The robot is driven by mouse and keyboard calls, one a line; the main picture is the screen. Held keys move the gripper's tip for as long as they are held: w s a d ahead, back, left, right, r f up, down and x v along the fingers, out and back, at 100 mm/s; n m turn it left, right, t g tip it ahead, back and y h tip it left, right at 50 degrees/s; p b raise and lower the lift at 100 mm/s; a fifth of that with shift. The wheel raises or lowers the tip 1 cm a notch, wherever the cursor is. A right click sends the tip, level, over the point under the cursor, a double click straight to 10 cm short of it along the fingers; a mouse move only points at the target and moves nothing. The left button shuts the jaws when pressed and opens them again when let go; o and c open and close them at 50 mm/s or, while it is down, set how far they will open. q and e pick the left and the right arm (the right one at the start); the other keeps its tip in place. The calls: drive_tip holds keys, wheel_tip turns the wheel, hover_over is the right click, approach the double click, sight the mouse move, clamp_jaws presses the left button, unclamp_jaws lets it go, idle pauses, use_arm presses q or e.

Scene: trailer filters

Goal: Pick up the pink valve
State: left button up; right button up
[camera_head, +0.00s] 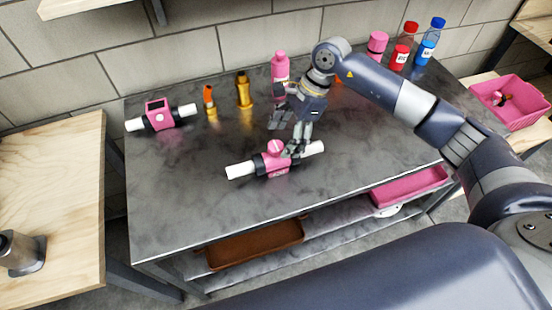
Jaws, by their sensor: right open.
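The pink valve (271,160) lies on the dark grey table. It has a pink body, black collars, a round pink knob on top and white pipe ends left and right. My right gripper (289,145) is open, pointing down over the valve's right half. Its fingertips overlap the right collar in the picture and hide part of it. I cannot tell whether they touch it. A second pink fitting (158,114), with a small dark display and white pipe ends, lies at the table's back left. My left gripper is out of view.
At the back stand an orange bottle (209,102), a gold bottle (244,90), a pink bottle (280,67), a red bottle (403,47) and a blue bottle (430,42). A pink crate (512,120) is at right. The table's front left is clear.

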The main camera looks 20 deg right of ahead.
sight(271, 160)
drive_tip(key=p+x, duration=0.1)
drive_tip(key=x, duration=0.4)
drive_tip(key=shift+f, duration=0.1)
drive_tip(key=shift+s+a+f+p, duration=0.1)
drive_tip(key=shift+a+f+p, duration=0.2)
drive_tip(key=shift+p, duration=0.25)
drive_tip(key=p+x, duration=0.1)
drive_tip(key=x, duration=0.2)
drive_tip(key=shift+a+f+p, duration=0.1)
drive_tip(key=shift+f+p, duration=0.15)
drive_tip(key=shift+p, duration=0.05)
drive_tip(key=shift+a+f, duration=0.15)
drive_tip(key=shift+f, duration=0.25)
drive_tip(key=c, duration=1.4)
